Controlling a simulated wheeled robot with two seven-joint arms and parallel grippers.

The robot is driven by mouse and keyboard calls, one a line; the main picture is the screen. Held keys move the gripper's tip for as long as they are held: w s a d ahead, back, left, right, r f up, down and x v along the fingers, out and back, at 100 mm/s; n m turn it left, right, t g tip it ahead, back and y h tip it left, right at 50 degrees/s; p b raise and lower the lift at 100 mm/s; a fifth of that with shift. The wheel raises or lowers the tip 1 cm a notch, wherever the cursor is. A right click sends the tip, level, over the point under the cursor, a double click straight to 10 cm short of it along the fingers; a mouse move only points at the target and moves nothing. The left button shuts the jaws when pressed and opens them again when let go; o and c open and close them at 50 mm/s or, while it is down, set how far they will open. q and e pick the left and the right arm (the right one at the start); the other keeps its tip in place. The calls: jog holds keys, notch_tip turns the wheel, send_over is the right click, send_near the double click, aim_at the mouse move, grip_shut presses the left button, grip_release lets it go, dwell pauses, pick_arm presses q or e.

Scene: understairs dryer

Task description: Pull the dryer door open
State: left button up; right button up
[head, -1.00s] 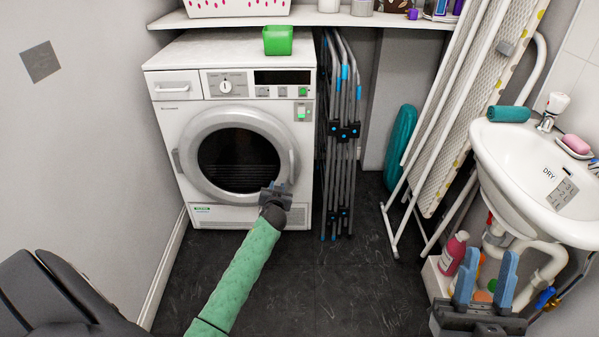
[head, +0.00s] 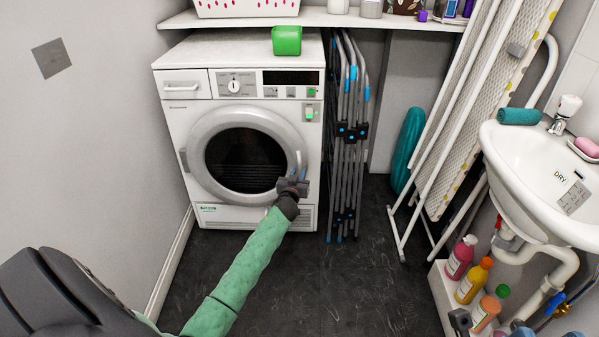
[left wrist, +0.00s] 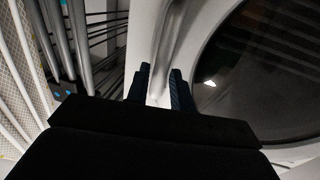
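The white dryer (head: 175,125) stands against the back wall. Its round door (head: 205,125) looks shut, with a grey ring and dark glass. The door handle (head: 298,158) is a pale upright bar on the right side of the ring. My left gripper (head: 297,170) is at the handle's lower part. In the left wrist view, the handle (left wrist: 163,45) runs between my two dark blue fingers (left wrist: 160,88), which stand apart around it; firm contact does not show.
A green box (head: 287,40) sits on the dryer. A folded drying rack (head: 345,150) stands close to the dryer's right side. An ironing board (head: 480,110) leans beside the sink (head: 530,165), with bottles (head: 473,280) below. The dark floor (head: 340,280) before the dryer is clear.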

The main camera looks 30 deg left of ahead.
pick_arm(q)
jog(key=shift+x, duration=1.3)
grip_shut()
jog(key=shift+s, duration=0.1)
